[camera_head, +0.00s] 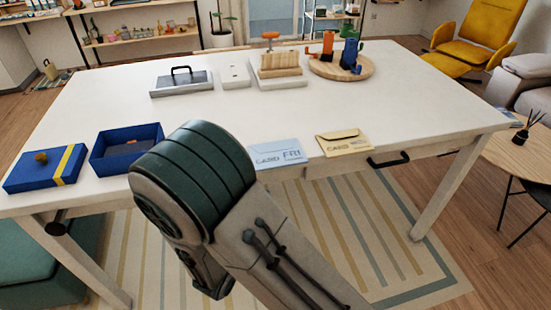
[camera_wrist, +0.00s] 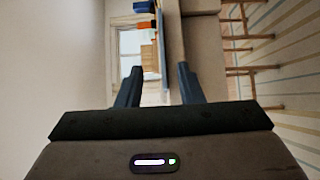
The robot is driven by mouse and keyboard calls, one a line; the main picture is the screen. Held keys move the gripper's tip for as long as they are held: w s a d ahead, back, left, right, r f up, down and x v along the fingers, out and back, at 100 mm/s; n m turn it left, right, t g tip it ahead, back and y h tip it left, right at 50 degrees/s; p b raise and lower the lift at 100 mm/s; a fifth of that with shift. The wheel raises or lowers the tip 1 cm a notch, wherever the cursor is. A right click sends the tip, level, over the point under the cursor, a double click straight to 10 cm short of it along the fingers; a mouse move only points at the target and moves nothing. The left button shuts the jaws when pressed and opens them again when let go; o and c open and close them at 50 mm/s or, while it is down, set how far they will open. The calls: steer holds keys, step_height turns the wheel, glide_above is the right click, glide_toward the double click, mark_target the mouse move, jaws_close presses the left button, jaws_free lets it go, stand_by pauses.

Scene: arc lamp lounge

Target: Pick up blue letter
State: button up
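The blue letter (camera_head: 277,154), a pale blue envelope marked "CARD FRI", lies flat at the front edge of the white table (camera_head: 240,115). Its near side seems to reach the edge or slightly past it. In the wrist view a thin blue strip (camera_wrist: 163,48), likely this letter seen edge-on, shows ahead between the fingers. My gripper (camera_wrist: 160,78) is open with nothing between its fingertips; the gap to the letter is hard to judge. In the head view my arm hides the gripper.
A yellow card envelope (camera_head: 344,142) lies right of the blue letter, near a black drawer handle (camera_head: 388,160). A blue open box (camera_head: 127,148) and its lid (camera_head: 46,168) are at left. A grey case (camera_head: 181,83) and wooden items stand farther back. The table's middle is clear.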

steer(key=p, duration=0.2)
glide_toward(282, 166)
steer(key=d+x, duration=0.1)
steer(key=x, duration=0.3)
steer(key=p+x, duration=0.1)
steer(key=x, duration=0.3)
steer(key=shift+w+a+p, duration=0.25)
steer(key=shift+a+p, duration=0.05)
steer(key=shift+f, duration=0.1)
jaws_close()
